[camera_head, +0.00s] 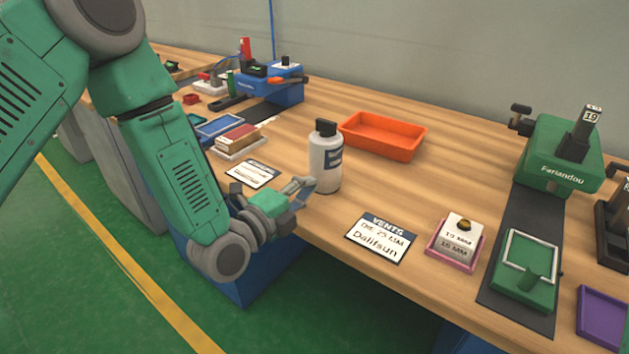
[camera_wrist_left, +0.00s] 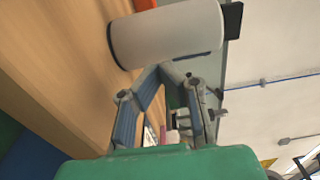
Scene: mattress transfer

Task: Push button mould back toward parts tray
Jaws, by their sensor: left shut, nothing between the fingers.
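My left gripper (camera_head: 302,186) is shut and empty at the front edge of the table. Its fingertips are close beside a white bottle (camera_head: 325,165) with a black cap; I cannot tell whether they touch. In the left wrist view, the shut fingers (camera_wrist_left: 172,72) point at the white bottle (camera_wrist_left: 165,35). No part is labelled as the button mould; a green block with a pale frame (camera_head: 525,262) on a black strip at the right may be it. An empty orange tray (camera_head: 383,152) lies behind and right of the bottle. My right gripper is not in view.
A card (camera_head: 380,240) and a pink tray (camera_head: 428,252) lie along the front edge. A green press (camera_head: 552,172) and a purple tray (camera_head: 600,318) stand at right. A blue press (camera_head: 270,90) stands at back left. The wood right of the orange tray is clear.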

